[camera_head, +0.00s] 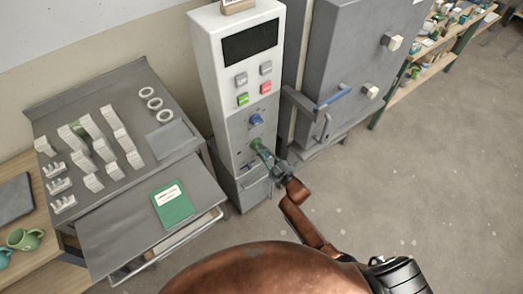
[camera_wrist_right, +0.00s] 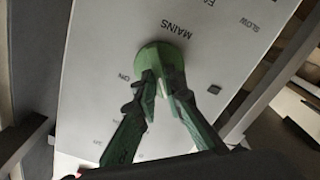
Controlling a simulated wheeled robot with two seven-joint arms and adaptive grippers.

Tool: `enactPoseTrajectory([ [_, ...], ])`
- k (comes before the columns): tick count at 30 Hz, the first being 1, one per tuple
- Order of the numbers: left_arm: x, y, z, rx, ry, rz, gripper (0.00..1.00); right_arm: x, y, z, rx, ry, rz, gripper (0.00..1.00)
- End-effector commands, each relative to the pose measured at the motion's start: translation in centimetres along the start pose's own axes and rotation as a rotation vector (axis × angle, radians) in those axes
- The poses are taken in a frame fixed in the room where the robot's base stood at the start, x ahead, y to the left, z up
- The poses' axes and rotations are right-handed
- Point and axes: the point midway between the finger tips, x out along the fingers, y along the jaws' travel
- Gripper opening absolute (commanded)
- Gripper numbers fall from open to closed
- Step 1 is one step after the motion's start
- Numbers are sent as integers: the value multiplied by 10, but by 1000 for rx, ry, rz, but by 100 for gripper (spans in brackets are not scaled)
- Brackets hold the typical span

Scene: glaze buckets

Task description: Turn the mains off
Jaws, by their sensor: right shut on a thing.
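The mains knob (camera_wrist_right: 152,56) is a round green knob on the pale front panel of the kiln control cabinet (camera_head: 221,110), beside the printed word MAINS. In the right wrist view my right gripper (camera_wrist_right: 163,82) has its two green fingers closed on the knob, one on each side. The fingers hide part of the knob, and I cannot tell which mark it points at. In the head view the right gripper (camera_head: 264,154) reaches the lower front of the cabinet, below a blue knob (camera_head: 256,119). My left gripper is not in view.
Above the blue knob are a dark display (camera_head: 250,43), a green button (camera_head: 243,99) and a red button (camera_head: 265,87). A grey kiln (camera_head: 350,50) with a handle stands close on the right. A grey bench (camera_head: 110,215) with white pieces is at left. Open floor lies right.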

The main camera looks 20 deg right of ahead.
Motion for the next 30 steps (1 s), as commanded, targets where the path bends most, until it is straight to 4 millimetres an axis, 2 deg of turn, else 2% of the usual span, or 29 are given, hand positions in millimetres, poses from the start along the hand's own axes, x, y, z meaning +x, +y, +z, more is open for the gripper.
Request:
enactPoseTrajectory([
  [10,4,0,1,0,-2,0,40,-1,-2,2,-106,-4,-1,0],
  [24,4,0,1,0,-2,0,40,-1,-2,2,-119,-4,-2,0],
  [25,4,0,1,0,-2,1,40,-1,-2,2,-119,-4,-2,11],
  [30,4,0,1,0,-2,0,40,0,-1,1,-118,-3,-1,23],
])
